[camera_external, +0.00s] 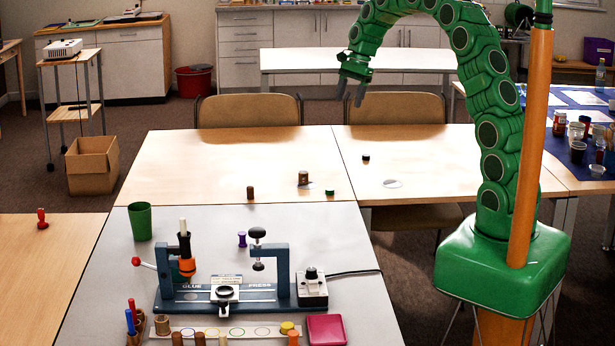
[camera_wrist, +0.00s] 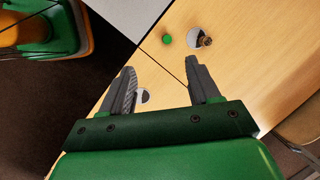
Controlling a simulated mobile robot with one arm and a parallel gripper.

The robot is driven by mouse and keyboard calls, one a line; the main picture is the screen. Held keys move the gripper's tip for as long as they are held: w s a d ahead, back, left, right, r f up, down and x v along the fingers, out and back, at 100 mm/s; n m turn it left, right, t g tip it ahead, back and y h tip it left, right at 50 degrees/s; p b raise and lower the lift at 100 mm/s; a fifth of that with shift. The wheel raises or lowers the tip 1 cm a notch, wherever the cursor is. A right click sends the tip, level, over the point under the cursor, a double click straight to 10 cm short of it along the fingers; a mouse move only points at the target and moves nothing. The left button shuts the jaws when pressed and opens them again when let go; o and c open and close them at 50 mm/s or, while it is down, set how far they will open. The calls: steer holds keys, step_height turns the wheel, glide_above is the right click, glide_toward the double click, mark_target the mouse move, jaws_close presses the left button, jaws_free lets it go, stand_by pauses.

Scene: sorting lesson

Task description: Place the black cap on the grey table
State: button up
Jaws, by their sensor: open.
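The black cap (camera_external: 366,158) is a small dark disc on the right wooden table (camera_external: 440,165), towards its back left.
A green cap (camera_external: 329,192), a brown cork (camera_external: 303,177) and a brown peg (camera_external: 250,192) stand near the wooden tables' front edge. A white disc (camera_external: 392,184) lies right. A blue press (camera_external: 230,290), green cup (camera_external: 140,222) and purple piece (camera_external: 242,239) occupy the grey table.

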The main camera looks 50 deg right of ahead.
steer(key=w+d+f+m, duration=0.3)
steer(key=w+d+f, duration=0.1)
steer(key=w+d, duration=0.25)
steer(key=m+t+h, duration=0.1)
steer(key=m+t, duration=0.2)
steer(key=m, duration=0.8)
glide_toward(366, 155)
steer(key=shift+a+x, duration=0.25)
steer(key=shift+x, duration=1.15)
steer(key=shift+d+x, duration=0.15)
steer(key=shift+x, duration=0.55)
steer(key=shift+d+x, duration=0.1)
steer(key=shift+x, duration=1.9)
steer(key=shift+s, duration=0.1)
jaws_close()
